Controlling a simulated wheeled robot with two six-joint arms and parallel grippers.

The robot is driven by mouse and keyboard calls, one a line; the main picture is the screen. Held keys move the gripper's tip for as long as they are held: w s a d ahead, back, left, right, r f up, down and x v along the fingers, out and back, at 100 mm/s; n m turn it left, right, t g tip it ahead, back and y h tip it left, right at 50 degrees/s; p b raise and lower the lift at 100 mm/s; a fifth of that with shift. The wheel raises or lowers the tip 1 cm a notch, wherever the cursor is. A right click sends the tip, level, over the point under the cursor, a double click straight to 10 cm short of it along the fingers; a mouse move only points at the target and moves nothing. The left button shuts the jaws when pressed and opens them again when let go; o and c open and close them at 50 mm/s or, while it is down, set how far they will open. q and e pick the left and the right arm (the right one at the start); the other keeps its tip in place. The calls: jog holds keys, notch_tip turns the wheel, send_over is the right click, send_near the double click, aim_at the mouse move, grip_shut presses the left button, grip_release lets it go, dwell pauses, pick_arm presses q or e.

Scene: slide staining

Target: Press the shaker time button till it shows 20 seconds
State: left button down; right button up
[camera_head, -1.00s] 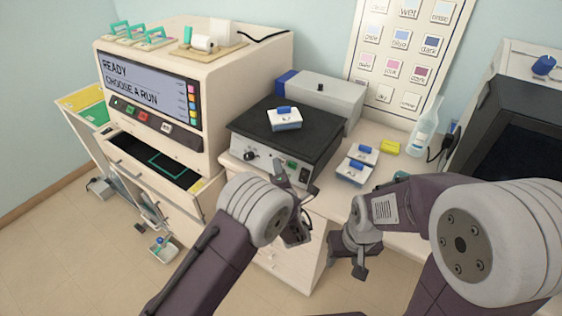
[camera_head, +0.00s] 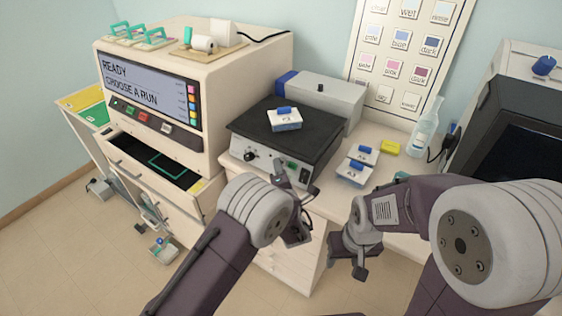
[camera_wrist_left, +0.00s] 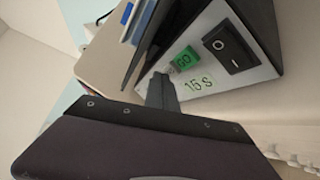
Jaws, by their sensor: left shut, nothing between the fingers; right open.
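The shaker (camera_head: 240,146) is a grey box with a black top platform on the bench. Its front panel shows in the left wrist view (camera_wrist_left: 212,40) with a green GO button (camera_wrist_left: 186,60), a black rocker switch (camera_wrist_left: 235,50) and a readout of 15 S (camera_wrist_left: 198,84). My left gripper (camera_head: 279,172) is shut and empty, its tip at the panel; in the left wrist view its fingers (camera_wrist_left: 160,90) end beside the readout. The time button is not visible; I cannot tell whether the tip touches it. My right gripper (camera_head: 346,262) is open, low in front of the bench.
A blue-and-white slide box (camera_head: 285,123) sits on the shaker platform. Similar boxes (camera_head: 355,176) and a yellow block (camera_head: 390,147) lie to its right, near a bottle (camera_head: 426,128). A stainer with a screen (camera_head: 148,82) stands left, its drawer (camera_head: 157,161) open.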

pick_arm(q)
jog(key=shift+s+a+r, duration=0.25)
jog(key=shift+s+a, duration=0.05)
jog(key=shift+s, duration=0.1)
jog(key=shift+s+p, duration=0.1)
jog(key=shift+p, duration=0.2)
jog(key=s+a, duration=0.1)
jog(key=s+r+p, duration=0.1)
jog(key=s+a+p, duration=0.1)
jog(key=shift+s+a+r, duration=0.3)
jog(key=shift+a+r, duration=0.05)
jog(key=shift+r, duration=0.05)
dwell(0.4)
